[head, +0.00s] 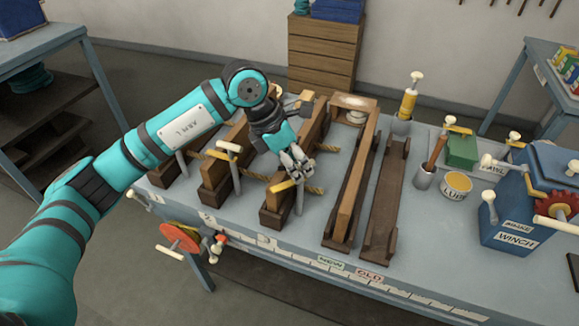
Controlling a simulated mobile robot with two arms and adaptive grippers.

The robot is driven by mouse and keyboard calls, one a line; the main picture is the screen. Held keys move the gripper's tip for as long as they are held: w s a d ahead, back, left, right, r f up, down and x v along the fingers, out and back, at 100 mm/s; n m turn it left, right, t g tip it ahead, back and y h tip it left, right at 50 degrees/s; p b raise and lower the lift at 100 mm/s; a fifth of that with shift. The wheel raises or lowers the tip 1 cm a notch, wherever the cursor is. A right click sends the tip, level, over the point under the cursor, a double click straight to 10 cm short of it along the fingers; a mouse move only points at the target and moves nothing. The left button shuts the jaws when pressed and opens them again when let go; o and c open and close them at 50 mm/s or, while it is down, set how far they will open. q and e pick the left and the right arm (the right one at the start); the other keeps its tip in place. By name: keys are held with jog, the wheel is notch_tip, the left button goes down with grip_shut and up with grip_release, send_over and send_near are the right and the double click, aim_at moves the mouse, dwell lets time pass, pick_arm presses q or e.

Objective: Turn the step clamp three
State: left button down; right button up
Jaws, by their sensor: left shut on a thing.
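Three wooden blocks with clamps stand along the left part of the bench. The third clamp from the left, which I take as step clamp three (284,187), has a yellow handle bar and a grey post on a dark wooden block. My left gripper (298,165) reaches down over it from behind and is shut at the end of its handle, partly hiding it. The second clamp (228,147) has a yellow bar with a pale knob and stands to the left, apart from the gripper. My right gripper is not in view.
Long wooden rails (385,205) lie to the right of the gripper. Further right are a lube tin (457,185), a green box (462,151) and a blue winch (515,215). A red-orange wheel (180,237) sticks out from the bench front.

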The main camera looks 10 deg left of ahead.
pick_arm(q)
jog(key=shift+s+d, duration=0.1)
jog(key=c, duration=1.2)
grip_release()
jog(key=shift+r, duration=0.25)
jog(key=v, duration=1.1)
jog(key=shift+r, duration=0.25)
